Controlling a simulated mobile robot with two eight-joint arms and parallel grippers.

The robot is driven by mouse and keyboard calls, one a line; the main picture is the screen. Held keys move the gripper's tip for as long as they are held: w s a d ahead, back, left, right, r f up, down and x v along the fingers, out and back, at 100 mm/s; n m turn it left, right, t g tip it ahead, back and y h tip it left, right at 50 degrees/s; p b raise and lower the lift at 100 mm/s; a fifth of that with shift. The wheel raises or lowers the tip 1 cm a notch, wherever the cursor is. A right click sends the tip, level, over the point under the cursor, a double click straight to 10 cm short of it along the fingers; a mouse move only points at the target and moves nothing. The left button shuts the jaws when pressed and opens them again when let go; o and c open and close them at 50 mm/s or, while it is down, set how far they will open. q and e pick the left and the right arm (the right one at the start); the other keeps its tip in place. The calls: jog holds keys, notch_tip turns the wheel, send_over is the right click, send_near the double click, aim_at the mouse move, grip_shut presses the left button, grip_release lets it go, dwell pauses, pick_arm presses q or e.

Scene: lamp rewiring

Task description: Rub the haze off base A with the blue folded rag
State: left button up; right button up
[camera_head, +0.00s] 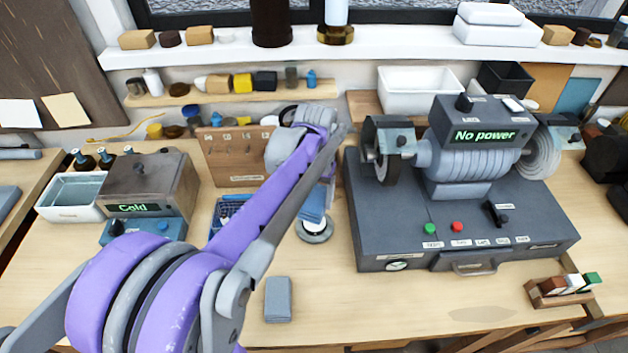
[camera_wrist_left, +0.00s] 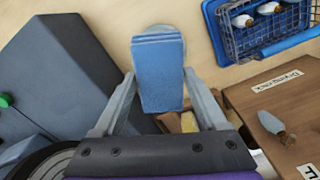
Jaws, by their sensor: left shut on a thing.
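The blue folded rag (camera_wrist_left: 158,70) is between the fingers of my left gripper (camera_wrist_left: 160,92), which is shut on it. In the head view the rag (camera_head: 312,204) hangs below the wrist, partly hidden by my purple arm. A round pale-grey base (camera_head: 316,236) with a darker centre lies on the bench right under the rag. In the left wrist view the base's rim (camera_wrist_left: 160,30) shows behind the rag. I cannot tell whether rag and base touch, nor read a letter on the base. Haze on it is hidden or too small to see. My right gripper is not in view.
A dark grey test machine (camera_head: 460,225) reading "No power" stands close to the right. A blue wire basket (camera_head: 228,215) with bulbs and a wooden drying rack (camera_head: 228,155) stand to the left. A grey folded cloth (camera_head: 278,299) lies in front. The front of the bench is mostly clear.

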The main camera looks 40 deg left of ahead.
aim_at(313, 230)
pick_arm(q)
jog(key=shift+w+a, duration=0.1)
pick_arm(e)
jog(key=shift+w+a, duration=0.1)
pick_arm(q)
jog(key=shift+f+b, duration=0.9)
jog(key=shift+f, duration=1.1)
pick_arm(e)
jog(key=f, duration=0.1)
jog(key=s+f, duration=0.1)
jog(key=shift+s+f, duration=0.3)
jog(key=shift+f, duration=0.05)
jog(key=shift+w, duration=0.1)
